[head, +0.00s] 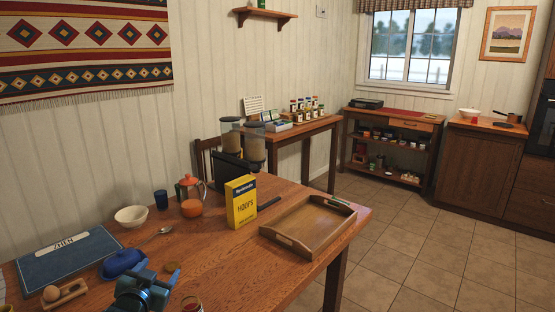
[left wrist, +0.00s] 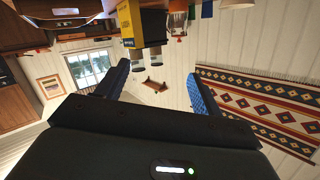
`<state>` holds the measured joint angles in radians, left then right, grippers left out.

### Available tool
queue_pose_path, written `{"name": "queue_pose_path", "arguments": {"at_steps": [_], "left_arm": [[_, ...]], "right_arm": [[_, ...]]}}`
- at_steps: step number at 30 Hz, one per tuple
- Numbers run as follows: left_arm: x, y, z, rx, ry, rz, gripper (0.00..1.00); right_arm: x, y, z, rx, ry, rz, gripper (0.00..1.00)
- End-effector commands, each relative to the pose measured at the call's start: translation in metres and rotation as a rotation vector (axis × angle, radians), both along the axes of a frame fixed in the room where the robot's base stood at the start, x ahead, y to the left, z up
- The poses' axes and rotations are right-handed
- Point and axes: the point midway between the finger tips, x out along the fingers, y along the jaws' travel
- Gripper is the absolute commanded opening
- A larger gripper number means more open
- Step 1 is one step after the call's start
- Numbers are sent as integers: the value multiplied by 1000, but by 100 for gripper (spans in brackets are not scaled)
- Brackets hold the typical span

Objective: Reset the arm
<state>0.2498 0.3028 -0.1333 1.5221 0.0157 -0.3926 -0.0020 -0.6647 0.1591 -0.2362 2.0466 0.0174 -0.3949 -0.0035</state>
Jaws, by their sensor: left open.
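My left gripper (head: 138,292) is at the bottom of the head view, over the near part of the wooden table (head: 225,265). In the left wrist view its two fingers (left wrist: 157,88) stand wide apart with nothing between them. The wooden tray (head: 310,226) lies on the table's right end and looks empty inside, with a small dark green item at its far corner. A spoon (head: 165,230) lies on the table behind my left gripper. My right gripper is in neither view.
A yellow box (head: 241,202) stands left of the tray; it also shows in the left wrist view (left wrist: 131,22). An orange-lidded pot (head: 190,196), blue cup (head: 161,199), white bowl (head: 131,216) and blue butter dish (head: 123,262) stand on the table. Bare wood lies before the box.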

Motion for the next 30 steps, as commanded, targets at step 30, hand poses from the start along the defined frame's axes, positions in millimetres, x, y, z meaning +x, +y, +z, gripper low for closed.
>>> {"name": "queue_pose_path", "arguments": {"at_steps": [30], "left_arm": [[-322,-149,-147,-276,427,-164,67]], "right_arm": [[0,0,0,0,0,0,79]]}}
